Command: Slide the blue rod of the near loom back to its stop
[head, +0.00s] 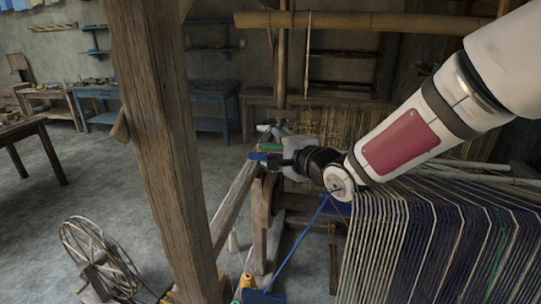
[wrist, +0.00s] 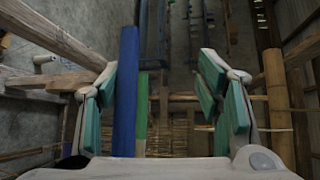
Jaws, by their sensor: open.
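The blue rod (wrist: 125,90) stands lengthwise in the wrist view, between the two fingers of my gripper (wrist: 160,78) and close to the left finger. A green rod (wrist: 142,115) lies right beside it, also between the fingers. The right finger is well apart from both rods. My gripper is open. In the head view my gripper (head: 277,140) is at the left end of the loom, with a short blue end (head: 260,156) and a green piece (head: 270,147) showing beside it. The arm and wrist hide much of the rods there, and the stop cannot be made out.
A thick wooden post (head: 160,140) stands left of my gripper. Striped warp threads (head: 430,240) spread below my arm. A thin blue bar (head: 297,245) slants down to the floor. A spinning wheel (head: 95,255) stands at lower left. Blue tables (head: 205,97) are far back.

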